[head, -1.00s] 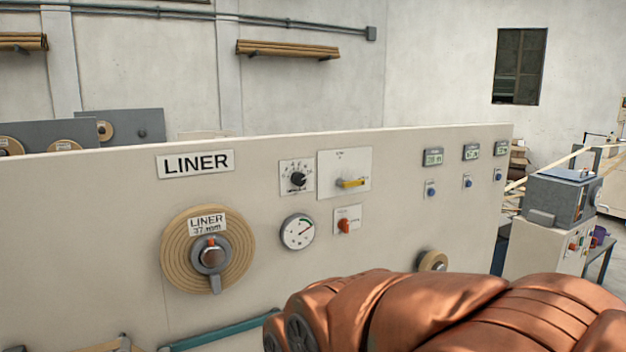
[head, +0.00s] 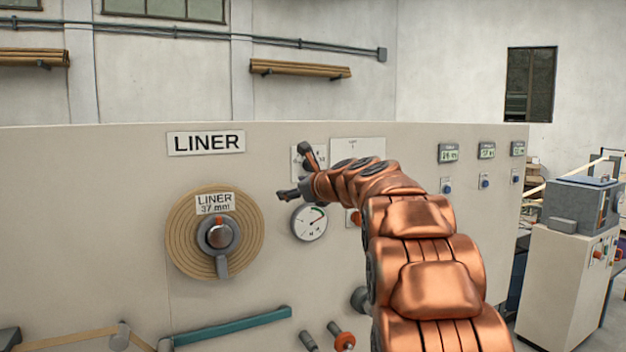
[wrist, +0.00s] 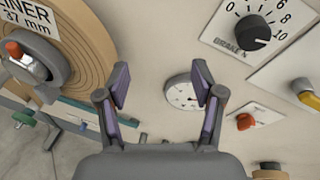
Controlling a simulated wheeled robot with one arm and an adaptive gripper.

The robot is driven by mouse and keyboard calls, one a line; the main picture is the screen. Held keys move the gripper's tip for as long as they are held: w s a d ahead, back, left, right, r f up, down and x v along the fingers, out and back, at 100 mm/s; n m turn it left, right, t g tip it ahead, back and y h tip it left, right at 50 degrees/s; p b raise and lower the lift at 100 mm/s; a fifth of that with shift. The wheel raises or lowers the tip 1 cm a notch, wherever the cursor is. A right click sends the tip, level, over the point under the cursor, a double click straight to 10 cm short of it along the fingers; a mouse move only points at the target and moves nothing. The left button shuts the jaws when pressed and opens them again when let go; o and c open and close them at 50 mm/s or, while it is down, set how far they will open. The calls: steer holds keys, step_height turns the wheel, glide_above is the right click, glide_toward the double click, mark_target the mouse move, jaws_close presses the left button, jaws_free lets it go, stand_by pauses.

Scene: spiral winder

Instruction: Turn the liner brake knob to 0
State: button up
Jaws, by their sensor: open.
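The brake knob (wrist: 252,33) is black and round, on a white plate with a number scale and the word BRAKE, at the upper right in the wrist view. I cannot read its setting surely. In the head view its plate (head: 323,152) is on the panel right of the LINER sign, and my gripper hides most of the knob. My gripper (head: 293,172) is open and empty in front of the panel, near the plate's lower left. In the wrist view my gripper (wrist: 160,84) has its fingers spread, with the knob off to their upper right.
A liner roll (head: 183,245) with a silver hub and handle stands out left of my gripper. A dial gauge (head: 311,222) is below the plate. An orange-red switch (wrist: 246,121) and a yellow handle (wrist: 306,97) are close by. A teal bar (head: 232,326) runs low on the panel.

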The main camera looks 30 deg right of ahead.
steer(key=w+d+r+m+t+h+b, duration=0.1)
steer(key=d+r+m+t+h, duration=0.2)
steer(key=d+m, duration=0.5)
steer(key=w+d+r+n+p, duration=0.1)
steer(key=w+d+n+p, duration=0.1)
steer(key=w, duration=0.5)
steer(key=shift+w+d+r+y+p, duration=0.15)
steer(key=shift+w+d+y+p, duration=0.15)
steer(key=shift+d+p, duration=0.05)
steer(key=shift+c, duration=0.2)
steer(key=c, duration=1.1)
